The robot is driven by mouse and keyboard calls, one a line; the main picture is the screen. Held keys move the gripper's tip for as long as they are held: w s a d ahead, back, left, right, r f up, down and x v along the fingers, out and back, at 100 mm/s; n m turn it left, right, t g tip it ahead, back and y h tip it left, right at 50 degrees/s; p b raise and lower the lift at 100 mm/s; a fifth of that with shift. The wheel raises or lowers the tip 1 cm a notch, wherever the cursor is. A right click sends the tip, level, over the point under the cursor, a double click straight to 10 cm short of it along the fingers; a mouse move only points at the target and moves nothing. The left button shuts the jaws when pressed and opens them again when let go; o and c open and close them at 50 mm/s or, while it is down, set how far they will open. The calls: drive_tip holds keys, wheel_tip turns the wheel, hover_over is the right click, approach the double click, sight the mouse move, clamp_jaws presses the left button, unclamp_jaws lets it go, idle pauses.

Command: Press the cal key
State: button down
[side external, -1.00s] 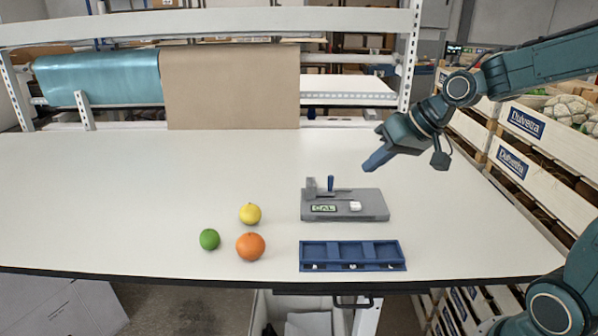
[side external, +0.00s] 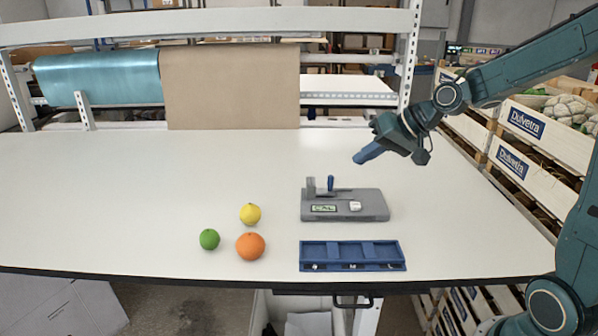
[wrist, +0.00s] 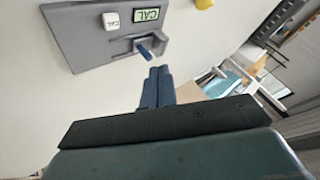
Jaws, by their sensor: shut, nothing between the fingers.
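The grey device (side external: 376,207) lies on the white table. It has a display reading CAL (side external: 324,208), a white key (side external: 355,206) and a blue lever (side external: 331,183) standing up. In the wrist view the white key (wrist: 111,20) carries small CAL lettering, beside the green display (wrist: 147,14) and the blue lever (wrist: 145,50). My gripper (side external: 358,159) is shut and empty, in the air above and behind the device, apart from it. In the wrist view its closed fingers (wrist: 158,72) point toward the device's lever side.
A blue tray (side external: 352,244) with compartments lies in front of the device. A yellow fruit (side external: 250,214), a green fruit (side external: 209,239) and an orange fruit (side external: 250,246) sit to its left. Crates (side external: 520,165) stand right of the table. The table's left side is clear.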

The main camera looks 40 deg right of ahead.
sight(360, 206)
drive_tip(key=shift+f, duration=0.15)
drive_tip(key=shift+f, duration=4.25)
drive_tip(key=shift+f, duration=0.85)
drive_tip(key=shift+r, duration=0.85)
drive_tip(key=shift+r, duration=0.15)
drive_tip(key=shift+r, duration=2.4)
